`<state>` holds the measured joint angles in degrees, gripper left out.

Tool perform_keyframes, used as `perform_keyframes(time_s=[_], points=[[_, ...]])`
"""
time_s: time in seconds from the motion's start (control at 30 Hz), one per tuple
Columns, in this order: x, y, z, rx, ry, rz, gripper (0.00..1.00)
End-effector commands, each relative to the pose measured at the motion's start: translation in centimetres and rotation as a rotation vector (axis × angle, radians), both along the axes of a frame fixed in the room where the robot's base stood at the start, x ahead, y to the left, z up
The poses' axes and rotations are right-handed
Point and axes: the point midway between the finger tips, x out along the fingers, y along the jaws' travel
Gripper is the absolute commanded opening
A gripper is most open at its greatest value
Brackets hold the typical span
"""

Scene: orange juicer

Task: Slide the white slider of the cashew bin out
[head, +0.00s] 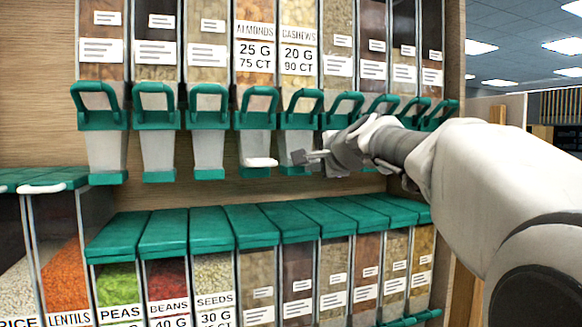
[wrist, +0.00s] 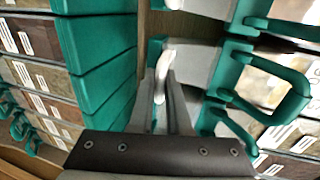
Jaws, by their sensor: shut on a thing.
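The cashew bin (head: 299,50) hangs in the upper row, labelled CASHEWS, with a green handle (head: 303,104) and a pale chute (head: 291,146) below it. My gripper (head: 302,157) reaches in from the right to the front of this chute. In the wrist view my gripper (wrist: 167,80) has its two fingers close together around the white slider (wrist: 163,62), which is a small rounded tab. The fingers hide part of the slider. In the head view the slider is hardly distinguishable behind the fingertips. How far it stands out cannot be told.
The almond bin (head: 255,50) hangs just left, with its white slider (head: 260,163) sticking out. More green-handled dispensers line both sides. Green-lidded lower bins (head: 248,224) stand close below my gripper. Open room lies at the far right.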

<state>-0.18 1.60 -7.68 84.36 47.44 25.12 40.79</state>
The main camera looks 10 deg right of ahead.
Motion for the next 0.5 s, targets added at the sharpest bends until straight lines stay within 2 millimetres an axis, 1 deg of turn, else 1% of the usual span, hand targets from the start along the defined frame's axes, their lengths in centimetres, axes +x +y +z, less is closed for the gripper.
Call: perform_keyframes(time_s=[0.03,0.17,0.2,0.33,0.5], points=[[-0.09,-0.11,-0.44,-0.002,0.011,0.002,0.0],[-0.1,-0.13,-0.56,-0.002,0.014,0.002,0.0],[-0.09,-0.13,-0.58,-0.002,0.014,0.003,0.2],[-0.08,-0.12,-0.51,-0.002,0.012,0.002,0.44],[-0.03,-0.07,-0.42,-0.002,0.01,0.002,0.44]])
